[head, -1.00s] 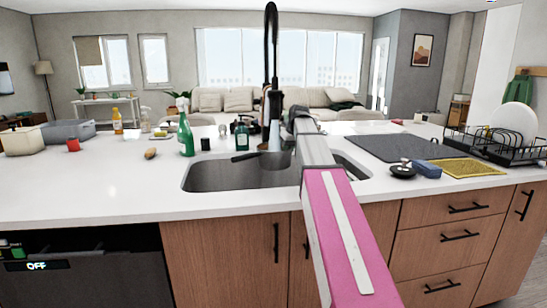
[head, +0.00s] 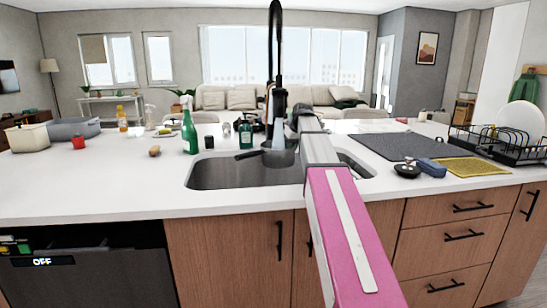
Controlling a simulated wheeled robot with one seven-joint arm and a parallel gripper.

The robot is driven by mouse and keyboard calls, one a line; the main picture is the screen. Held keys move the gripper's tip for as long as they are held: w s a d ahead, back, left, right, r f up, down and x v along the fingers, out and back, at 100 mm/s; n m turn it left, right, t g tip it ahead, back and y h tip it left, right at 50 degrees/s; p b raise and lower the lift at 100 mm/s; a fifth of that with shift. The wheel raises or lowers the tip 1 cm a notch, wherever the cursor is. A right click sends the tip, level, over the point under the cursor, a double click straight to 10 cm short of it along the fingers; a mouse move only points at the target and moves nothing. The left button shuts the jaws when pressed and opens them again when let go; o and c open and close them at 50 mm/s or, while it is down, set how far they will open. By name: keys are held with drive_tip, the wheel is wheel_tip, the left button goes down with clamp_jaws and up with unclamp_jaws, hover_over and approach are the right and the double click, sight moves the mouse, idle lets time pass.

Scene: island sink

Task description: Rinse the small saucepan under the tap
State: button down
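A small dark saucepan (head: 281,159) shows over the back of the sink (head: 235,176), just left of my arm. Its dark handle side points left. The black tap (head: 276,60) arches above it, and a pale blue stream of water (head: 278,136) comes down from the spout to the pan. My arm, with a pink link and a grey link, reaches forward over the counter and hides the right part of the pan. My gripper is hidden behind the arm, so its hold on the pan cannot be seen.
A dark mat (head: 400,147), a black drain stopper (head: 407,170), a blue sponge (head: 432,168), a yellow cloth (head: 470,166) and a dish rack (head: 497,146) are at right.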

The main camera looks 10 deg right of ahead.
sight(286, 151)
drive_tip(key=shift+a, duration=0.1)
drive_tip(key=shift+s+a, duration=0.65)
drive_tip(key=shift+s, duration=0.5)
drive_tip(key=shift+s+a, duration=0.65)
drive_tip(key=shift+s, duration=0.55)
drive_tip(key=shift+s+a, duration=0.65)
drive_tip(key=shift+s, duration=0.5)
drive_tip(key=shift+r, duration=0.1)
drive_tip(key=shift+s+a+r, duration=0.4)
drive_tip(key=shift+s+r, duration=0.25)
drive_tip(key=shift+s, duration=0.05)
drive_tip(key=shift+s+a+r, duration=0.4)
drive_tip(key=shift+s+r, duration=0.25)
drive_tip(key=shift+s, duration=0.1)
drive_tip(key=shift+s+a+r, duration=0.4)
drive_tip(key=shift+s+r, duration=0.25)
drive_tip(key=shift+s, duration=0.05)
